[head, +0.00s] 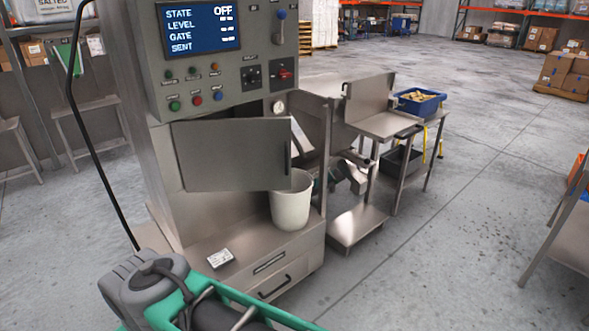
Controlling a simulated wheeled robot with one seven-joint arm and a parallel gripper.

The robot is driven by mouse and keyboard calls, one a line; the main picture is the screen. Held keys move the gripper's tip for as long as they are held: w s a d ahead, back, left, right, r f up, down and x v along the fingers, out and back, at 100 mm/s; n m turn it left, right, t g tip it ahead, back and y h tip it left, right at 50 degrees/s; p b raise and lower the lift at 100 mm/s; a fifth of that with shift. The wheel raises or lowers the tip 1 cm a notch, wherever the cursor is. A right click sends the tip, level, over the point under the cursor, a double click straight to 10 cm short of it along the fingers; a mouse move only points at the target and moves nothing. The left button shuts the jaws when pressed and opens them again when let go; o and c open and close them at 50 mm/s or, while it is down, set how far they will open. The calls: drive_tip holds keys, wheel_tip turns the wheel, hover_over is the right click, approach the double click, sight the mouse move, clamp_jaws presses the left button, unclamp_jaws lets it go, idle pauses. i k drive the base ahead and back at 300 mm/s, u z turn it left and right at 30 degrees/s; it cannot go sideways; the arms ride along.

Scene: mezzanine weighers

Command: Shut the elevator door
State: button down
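The elevator door appears to be the flat grey metal panel (228,156) on the front of the control cabinet (160,70). It stands swung out from the cabinet, with a dark upright handle (288,158) near its right edge. Its hinge seems to be on the left side. The opening behind it is mostly hidden by the panel. A white bucket (291,208) stands on the cabinet's lower ledge, partly behind the door's lower right corner. A teal and grey part, likely of my arm, shows at the bottom left. No gripper fingers are in view.
A small white card or box (220,258) lies on the ledge, above a drawer (275,288). A steel stand (358,222) and a table with a blue bin (420,102) are to the right. A thin black pole rises at left.

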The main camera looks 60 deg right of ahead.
sight(245, 153)
drive_tip(key=z, duration=0.35)
drive_tip(key=i, duration=1.15)
drive_tip(key=u, duration=0.1)
